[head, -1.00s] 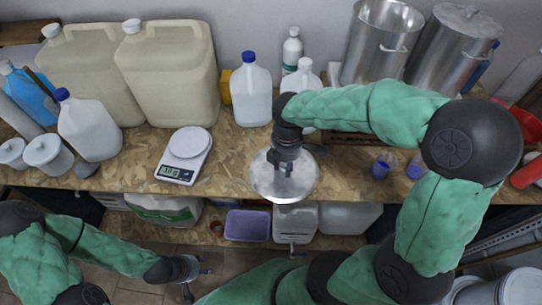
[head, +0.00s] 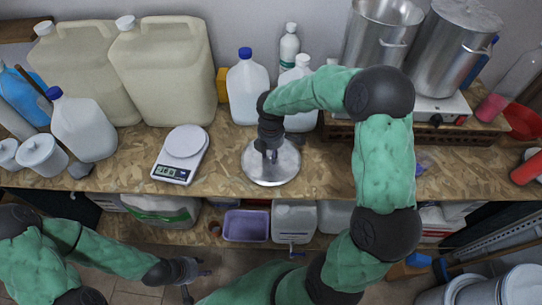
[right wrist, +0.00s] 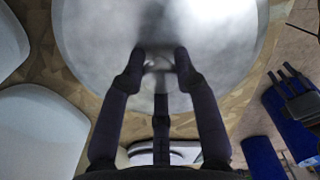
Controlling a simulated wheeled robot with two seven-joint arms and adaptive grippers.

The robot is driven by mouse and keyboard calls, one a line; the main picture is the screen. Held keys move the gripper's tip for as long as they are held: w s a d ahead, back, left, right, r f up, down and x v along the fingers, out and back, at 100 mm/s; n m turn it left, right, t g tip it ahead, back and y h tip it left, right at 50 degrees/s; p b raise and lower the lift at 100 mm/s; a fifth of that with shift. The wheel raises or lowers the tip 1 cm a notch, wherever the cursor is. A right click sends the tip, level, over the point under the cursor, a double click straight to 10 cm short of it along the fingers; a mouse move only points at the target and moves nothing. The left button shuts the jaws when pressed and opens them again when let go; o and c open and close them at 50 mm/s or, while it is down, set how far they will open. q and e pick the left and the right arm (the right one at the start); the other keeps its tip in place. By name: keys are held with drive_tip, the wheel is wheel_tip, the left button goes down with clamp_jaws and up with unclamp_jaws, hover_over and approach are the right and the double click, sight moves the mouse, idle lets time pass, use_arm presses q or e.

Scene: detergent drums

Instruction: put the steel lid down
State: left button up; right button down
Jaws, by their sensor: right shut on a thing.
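The steel lid (head: 257,173) is a round, shiny disc over the front part of the wooden worktop, right of the kitchen scale. In the head view it looks flat; whether it touches the worktop I cannot tell. My right gripper (head: 271,155) is above its middle and shut on its knob. In the right wrist view the lid (right wrist: 225,45) fills the upper middle, and my right gripper's fingers (right wrist: 160,62) stand either side of the small knob. My left gripper (head: 197,271) hangs low in front of the shelf, away from the lid; its fingers look apart.
The kitchen scale (head: 183,140) stands left of the lid. A blue-capped jug (head: 248,90) and a white bottle (head: 297,120) stand close behind it. Two steel pots (head: 385,40) are at the back right. A purple tub (head: 246,225) sits on the shelf below.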

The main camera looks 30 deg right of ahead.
sight(271, 153)
drive_tip(key=shift+f, duration=0.65)
drive_tip(key=c, duration=0.9)
unclamp_jaws()
drive_tip(key=shift+f, duration=0.15)
wheel_tip(271, 153, up, 12)
drive_tip(key=shift+r+p, duration=0.2)
drive_tip(key=shift+p, duration=0.75)
